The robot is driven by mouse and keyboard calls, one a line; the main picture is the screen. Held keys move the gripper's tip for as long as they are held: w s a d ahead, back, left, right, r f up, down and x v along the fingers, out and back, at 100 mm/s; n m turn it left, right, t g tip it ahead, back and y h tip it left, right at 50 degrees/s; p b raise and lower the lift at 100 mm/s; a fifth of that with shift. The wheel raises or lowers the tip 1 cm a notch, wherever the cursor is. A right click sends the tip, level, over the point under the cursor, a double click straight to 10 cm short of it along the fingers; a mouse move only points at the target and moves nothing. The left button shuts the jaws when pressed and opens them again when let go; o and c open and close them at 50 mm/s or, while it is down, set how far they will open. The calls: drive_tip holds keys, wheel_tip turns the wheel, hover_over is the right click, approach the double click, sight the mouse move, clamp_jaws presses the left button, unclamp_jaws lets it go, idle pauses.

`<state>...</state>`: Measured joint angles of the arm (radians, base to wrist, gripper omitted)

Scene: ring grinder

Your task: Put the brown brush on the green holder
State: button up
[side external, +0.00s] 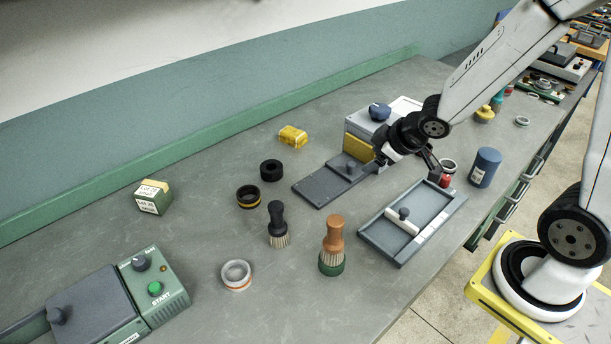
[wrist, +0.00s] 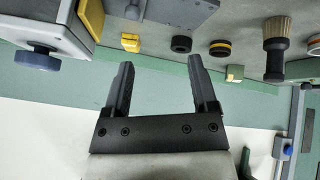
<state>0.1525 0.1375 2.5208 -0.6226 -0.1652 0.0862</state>
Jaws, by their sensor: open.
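The brown brush (side external: 333,234) stands upright, bristles down, in the side external view. Its bristle end sits in the low round green holder (side external: 331,267), whose inside is hidden by the brush. My gripper (side external: 408,160) is up and to the right of them, apart from both, near the grey plate and the white box. In the wrist view my gripper (wrist: 160,75) is open, with nothing between its two fingers. The brown brush and the green holder do not show in the wrist view.
A dark-handled brush (side external: 277,224) stands left of the brown brush. A white ring (side external: 237,275), a grey tray (side external: 419,222), dark rings (side external: 271,170) and a green START machine (side external: 154,287) lie around. A blue cylinder (side external: 485,168) stands at right.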

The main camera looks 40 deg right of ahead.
drive_tip(key=s+a+m+g, duration=0.3)
drive_tip(key=s+m+g, duration=0.1)
drive_tip(key=s, duration=0.3)
drive_tip(key=shift+s+a+f+m+g, duration=0.15)
drive_tip(key=shift+s+a+m+g, duration=0.15)
drive_tip(key=shift+a, duration=0.1)
